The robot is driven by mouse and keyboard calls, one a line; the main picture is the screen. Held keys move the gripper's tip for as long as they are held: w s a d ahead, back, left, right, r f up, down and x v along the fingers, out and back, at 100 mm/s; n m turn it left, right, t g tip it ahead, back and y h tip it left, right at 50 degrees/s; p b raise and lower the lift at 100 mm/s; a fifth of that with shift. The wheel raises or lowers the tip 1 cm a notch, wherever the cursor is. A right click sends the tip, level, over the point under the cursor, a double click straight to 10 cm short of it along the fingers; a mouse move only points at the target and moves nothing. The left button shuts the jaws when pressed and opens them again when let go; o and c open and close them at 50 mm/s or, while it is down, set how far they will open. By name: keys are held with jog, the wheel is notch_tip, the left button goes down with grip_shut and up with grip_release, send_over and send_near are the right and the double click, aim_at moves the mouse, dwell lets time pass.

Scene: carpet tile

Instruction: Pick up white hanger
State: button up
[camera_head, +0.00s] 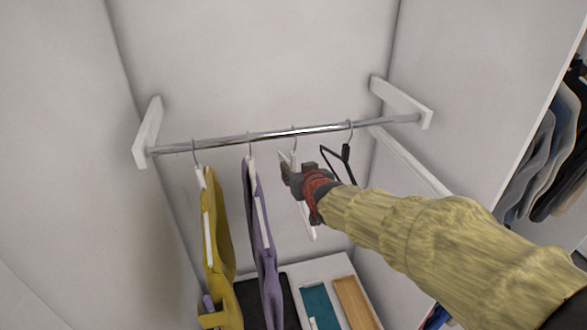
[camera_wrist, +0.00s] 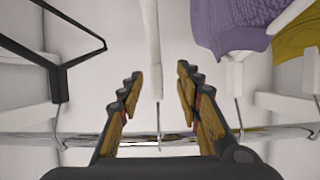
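The white hanger (camera_head: 309,222) hangs from the metal rod, between the purple garment and the black hanger. In the head view my gripper (camera_head: 288,172) is at its upper part and hides much of it. In the wrist view, which looks upside down, the white hanger (camera_wrist: 152,40) runs down between the fingers, with its thin hook reaching the rod. My gripper (camera_wrist: 159,77) is open, with one finger on each side of the hanger's neck. Gaps show between the neck and both fingers.
The metal rod (camera_head: 230,139) spans the closet. A black hanger (camera_head: 346,158) hangs close on the right. A purple garment (camera_head: 261,235) and a yellow garment (camera_head: 215,230) hang on the left. A shelf below holds a teal tray (camera_head: 318,305) and a wooden tray (camera_head: 354,300).

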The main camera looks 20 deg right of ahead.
aim_at(295, 168)
jog(key=shift+d+p+x, duration=0.15)
jog(key=shift+p+x, duration=0.4)
jog(key=shift+x, duration=0.75)
jog(key=shift+d+p+x, duration=0.1)
jog(key=shift+p+x, duration=0.4)
jog(key=shift+x, duration=0.8)
jog(key=shift+f, duration=0.2)
jog(key=shift+c, duration=0.9)
grip_shut()
